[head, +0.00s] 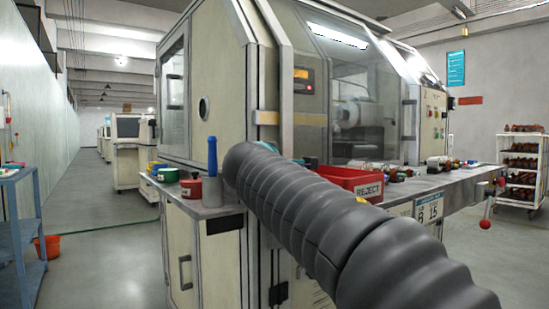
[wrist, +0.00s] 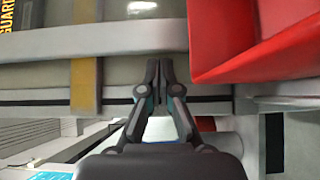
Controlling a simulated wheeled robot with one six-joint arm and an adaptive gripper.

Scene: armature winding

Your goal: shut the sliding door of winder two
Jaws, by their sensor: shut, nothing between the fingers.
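The winder (head: 225,80) is a large cream machine with a clear sliding door (head: 355,90) on its front. Spindle parts show behind the door's pane. No number naming it winder two is readable. A dark upright handle (head: 409,115) is at the right of the front. A grey crossbar with a yellow strip (head: 265,118) runs near its left front; in the wrist view a similar grey bar (wrist: 40,44) lies left of my fingertips. My gripper (wrist: 155,68) is shut and empty close to the front; my arm hides it in the head view. How far the door stands open is unclear.
A red REJECT bin (head: 352,180) sits on the front ledge, and its wall (wrist: 240,60) is just right of my fingers. Small parts and a red-knobbed lever (head: 486,222) are farther right. A grey cup with a blue tool (head: 212,178) is left.

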